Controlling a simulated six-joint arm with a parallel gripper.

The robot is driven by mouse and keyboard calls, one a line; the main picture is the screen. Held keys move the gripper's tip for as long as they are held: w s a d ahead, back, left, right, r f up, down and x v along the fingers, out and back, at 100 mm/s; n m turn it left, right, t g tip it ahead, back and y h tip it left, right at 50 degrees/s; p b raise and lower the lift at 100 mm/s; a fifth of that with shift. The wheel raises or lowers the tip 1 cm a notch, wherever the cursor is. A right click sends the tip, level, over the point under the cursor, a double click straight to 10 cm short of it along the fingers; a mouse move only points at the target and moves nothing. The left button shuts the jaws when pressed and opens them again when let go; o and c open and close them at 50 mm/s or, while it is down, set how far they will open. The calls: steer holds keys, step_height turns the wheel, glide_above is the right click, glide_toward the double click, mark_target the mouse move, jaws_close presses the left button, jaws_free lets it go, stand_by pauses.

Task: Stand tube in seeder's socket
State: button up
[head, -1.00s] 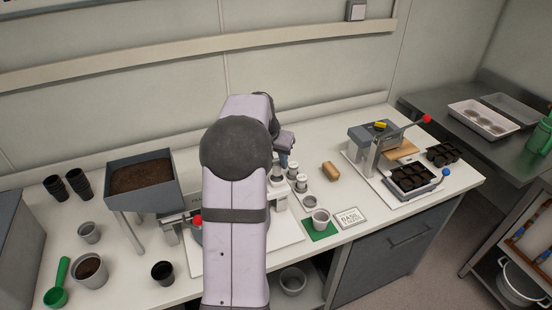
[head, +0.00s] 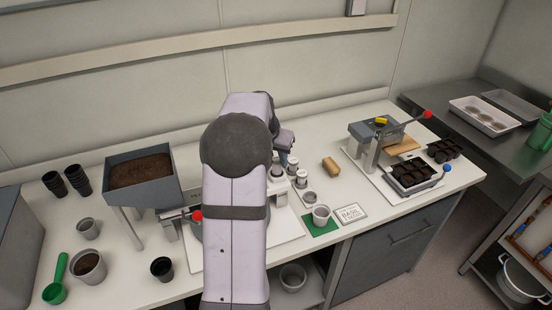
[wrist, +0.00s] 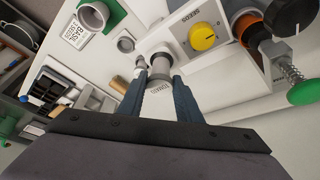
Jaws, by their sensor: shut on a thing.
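My gripper (wrist: 160,80) is shut on a pale tube (wrist: 158,68), which shows between its two blue-grey fingers in the wrist view. Lettering shows on a white surface between the fingers. The white seeder (wrist: 203,38), marked SEEDS, has a yellow knob and stands just beyond the fingers to the right. I cannot tell whether the held tube's lower end is in a socket.
A grey cup (head: 320,213) stands on a green mat (head: 309,230), beside a basil card (head: 351,213). A tan block (head: 331,167) lies behind them. A lever press (head: 373,150) and black cell tray (head: 411,176) stand right; a soil hopper (head: 139,172) stands left.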

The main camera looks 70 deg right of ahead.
steer(key=shift+f+b, duration=0.7)
steer(key=shift+f, duration=0.25)
stand_by(0.6)
steer(key=o, duration=1.1)
steer(key=shift+r, duration=0.15)
steer(key=shift+r+p, duration=3.3)
steer(key=shift+r, duration=0.85)
